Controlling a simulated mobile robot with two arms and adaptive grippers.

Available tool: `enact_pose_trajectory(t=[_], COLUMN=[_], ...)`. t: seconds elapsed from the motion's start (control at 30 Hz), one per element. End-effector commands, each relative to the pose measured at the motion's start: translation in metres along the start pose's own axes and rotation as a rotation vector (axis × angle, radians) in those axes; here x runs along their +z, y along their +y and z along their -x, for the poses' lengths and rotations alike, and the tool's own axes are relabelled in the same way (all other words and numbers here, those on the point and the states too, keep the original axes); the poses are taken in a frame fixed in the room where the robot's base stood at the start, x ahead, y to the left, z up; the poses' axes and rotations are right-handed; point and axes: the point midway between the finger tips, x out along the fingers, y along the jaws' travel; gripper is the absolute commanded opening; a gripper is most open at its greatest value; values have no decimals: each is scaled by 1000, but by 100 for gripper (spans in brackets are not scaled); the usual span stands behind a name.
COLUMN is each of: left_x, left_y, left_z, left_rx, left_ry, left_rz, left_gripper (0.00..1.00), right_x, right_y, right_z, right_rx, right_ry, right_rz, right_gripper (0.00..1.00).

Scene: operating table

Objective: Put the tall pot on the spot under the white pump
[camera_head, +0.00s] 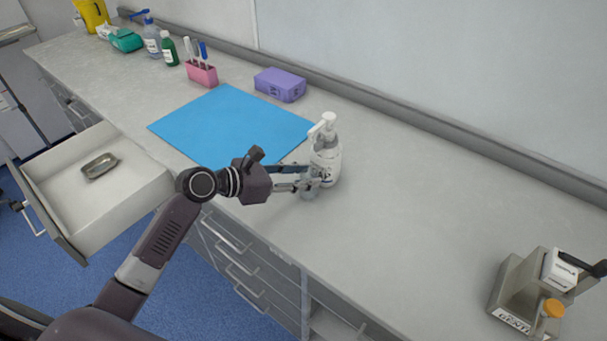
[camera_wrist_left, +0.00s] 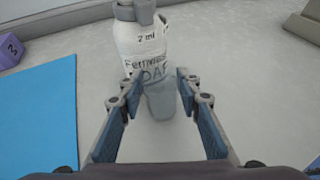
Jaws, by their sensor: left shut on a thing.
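The tall pot is a small grey, see-through cup (camera_wrist_left: 161,101); it also shows in the head view (camera_head: 311,189), partly covered by the fingers. My left gripper (camera_head: 308,184) is shut on it, with one finger on either side, in the left wrist view too (camera_wrist_left: 160,95). The pot is upright, close in front of a white pump bottle (camera_head: 326,160), whose labelled front shows in the left wrist view (camera_wrist_left: 142,45). I cannot tell whether pot and bottle touch, or whether the pot rests on the counter. My right gripper is not in view.
A blue mat (camera_head: 225,120) lies left of the bottle. A purple box (camera_head: 280,84) and a pink holder (camera_head: 201,74) stand behind it. An open drawer (camera_head: 140,190) holds a metal tray (camera_head: 99,166). A metal dispenser (camera_head: 515,290) stands at right. The counter between is clear.

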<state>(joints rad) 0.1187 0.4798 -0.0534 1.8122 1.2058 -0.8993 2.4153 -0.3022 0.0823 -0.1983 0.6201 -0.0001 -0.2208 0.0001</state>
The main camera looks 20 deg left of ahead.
Motion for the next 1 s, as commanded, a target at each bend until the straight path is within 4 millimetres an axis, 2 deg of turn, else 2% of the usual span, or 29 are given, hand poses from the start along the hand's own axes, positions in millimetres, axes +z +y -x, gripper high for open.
enact_pose_trajectory(t=[0.3, 0.33, 0.47, 0.8, 0.87, 1.0], left_x=[-1, -2, -2, 0, -1, -2], left_y=[0, 0, 0, 0, 1, 0], left_z=[-1, -1, 0, 2, 7, 31], left_rx=[0, 0, 0, 0, 1, 1], left_ry=[-1, -1, -1, -1, 0, 1], left_rz=[1, 1, 0, -1, 0, -2], left_gripper=[7, 35, 49, 49, 49, 49], right_x=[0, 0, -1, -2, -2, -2], right_y=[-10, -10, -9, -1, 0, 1], right_z=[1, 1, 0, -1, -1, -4], right_rx=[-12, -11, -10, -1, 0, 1], right_ry=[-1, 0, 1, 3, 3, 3], right_rz=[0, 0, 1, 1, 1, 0], right_gripper=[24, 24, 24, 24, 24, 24])
